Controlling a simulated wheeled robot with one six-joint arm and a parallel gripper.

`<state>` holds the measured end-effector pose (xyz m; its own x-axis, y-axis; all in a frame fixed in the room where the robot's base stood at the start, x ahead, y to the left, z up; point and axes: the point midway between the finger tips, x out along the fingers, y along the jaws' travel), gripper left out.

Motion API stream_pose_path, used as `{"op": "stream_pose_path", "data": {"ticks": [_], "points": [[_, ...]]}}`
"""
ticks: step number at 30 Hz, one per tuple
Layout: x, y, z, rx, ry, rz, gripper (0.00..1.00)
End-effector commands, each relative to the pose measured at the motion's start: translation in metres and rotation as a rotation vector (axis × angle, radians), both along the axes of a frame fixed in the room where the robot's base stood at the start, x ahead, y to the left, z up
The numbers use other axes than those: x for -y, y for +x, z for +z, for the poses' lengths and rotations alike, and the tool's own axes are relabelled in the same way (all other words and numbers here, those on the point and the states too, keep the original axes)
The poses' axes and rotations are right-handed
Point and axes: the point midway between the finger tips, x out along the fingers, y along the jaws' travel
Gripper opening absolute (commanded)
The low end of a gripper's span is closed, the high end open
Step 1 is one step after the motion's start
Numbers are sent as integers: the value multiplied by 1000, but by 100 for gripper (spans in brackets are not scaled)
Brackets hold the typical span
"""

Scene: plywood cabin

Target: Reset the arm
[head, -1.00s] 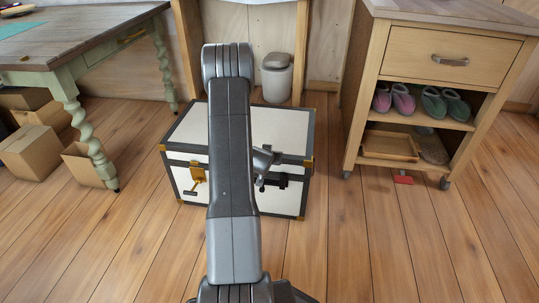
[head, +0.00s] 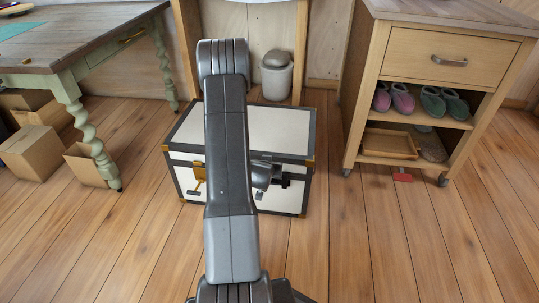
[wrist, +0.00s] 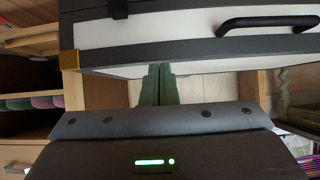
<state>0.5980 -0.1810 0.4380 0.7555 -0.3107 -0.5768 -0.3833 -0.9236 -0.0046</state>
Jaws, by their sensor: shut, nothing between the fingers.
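My arm rises through the middle of the head view, bent over in front of a white chest (head: 285,130) with dark edging and brass corners. The chest's lid is down. My gripper is mostly hidden behind my own arm links in the head view; only a grey wrist part shows by the chest front. In the wrist view, my gripper (wrist: 156,72) shows two greenish fingers pressed together with nothing between them. The fingertips point toward the chest (wrist: 150,32), which fills the top of that view; I cannot tell whether they touch it.
A green-legged table (head: 95,45) stands on the left, with cardboard boxes (head: 32,150) beneath. A wooden cabinet (head: 450,50) with slippers (head: 445,104) and a tray (head: 390,144) is on the right. A lidded bin (head: 277,80) stands behind the chest. Floor is free on both sides.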

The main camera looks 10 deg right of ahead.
Motion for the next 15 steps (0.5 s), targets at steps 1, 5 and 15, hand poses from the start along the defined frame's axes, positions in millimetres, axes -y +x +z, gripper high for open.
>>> {"op": "stream_pose_path", "data": {"ticks": [1, 5, 15], "points": [[-3, -7, -2, -3, 0, 1, 0], [-7, -18, -6, -1, 0, -1, 0], [-8, -21, -7, 4, -1, -1, 0]]}}
